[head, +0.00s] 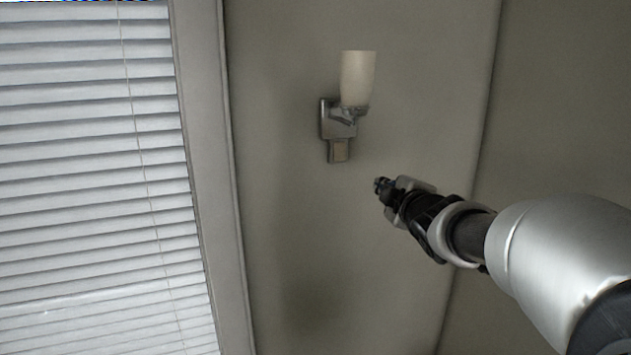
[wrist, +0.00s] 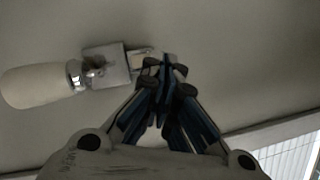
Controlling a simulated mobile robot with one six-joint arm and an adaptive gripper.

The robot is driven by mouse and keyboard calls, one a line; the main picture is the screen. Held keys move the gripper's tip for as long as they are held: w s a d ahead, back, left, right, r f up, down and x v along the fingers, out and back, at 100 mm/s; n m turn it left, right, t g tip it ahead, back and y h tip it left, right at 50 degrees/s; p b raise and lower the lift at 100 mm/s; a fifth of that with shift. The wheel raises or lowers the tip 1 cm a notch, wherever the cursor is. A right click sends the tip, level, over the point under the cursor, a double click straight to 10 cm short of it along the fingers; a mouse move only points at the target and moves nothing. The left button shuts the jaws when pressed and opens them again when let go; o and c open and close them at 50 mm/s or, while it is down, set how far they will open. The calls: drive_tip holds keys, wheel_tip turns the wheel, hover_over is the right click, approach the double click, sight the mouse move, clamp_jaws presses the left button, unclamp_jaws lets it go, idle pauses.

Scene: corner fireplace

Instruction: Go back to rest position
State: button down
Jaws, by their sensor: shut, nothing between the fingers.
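My gripper (head: 381,186) reaches in from the right in the head view, pointing left toward the wall. It shows just below and to the right of the wall lamp's switch (head: 338,151). In the wrist view my gripper (wrist: 164,68) has its fingertips together with nothing between them. There the fingertips overlap the end of the switch plate in the picture. I cannot tell whether they touch it.
A wall lamp with a pale shade (head: 358,78) and metal plate (head: 332,118) is fixed to the wall. A window with white blinds (head: 95,180) fills the left, beside a pale frame (head: 205,150). The wall (head: 330,260) below the lamp is bare.

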drive_tip(key=s+a+f+m+g+b, duration=0.2)
drive_tip(key=s+f+m+g+b, duration=0.3)
drive_tip(key=s+f, duration=1.2)
drive_tip(key=s+a+f+m+g+b, duration=0.2)
drive_tip(key=s+f+m+g+b, duration=0.4)
drive_tip(key=s+f, duration=1.1)
drive_tip(key=s+m+b, duration=0.2)
drive_tip(key=s+m, duration=0.1)
drive_tip(key=s, duration=0.4)
drive_tip(key=shift+s+g+h, duration=0.3)
drive_tip(key=shift+h, duration=0.1)
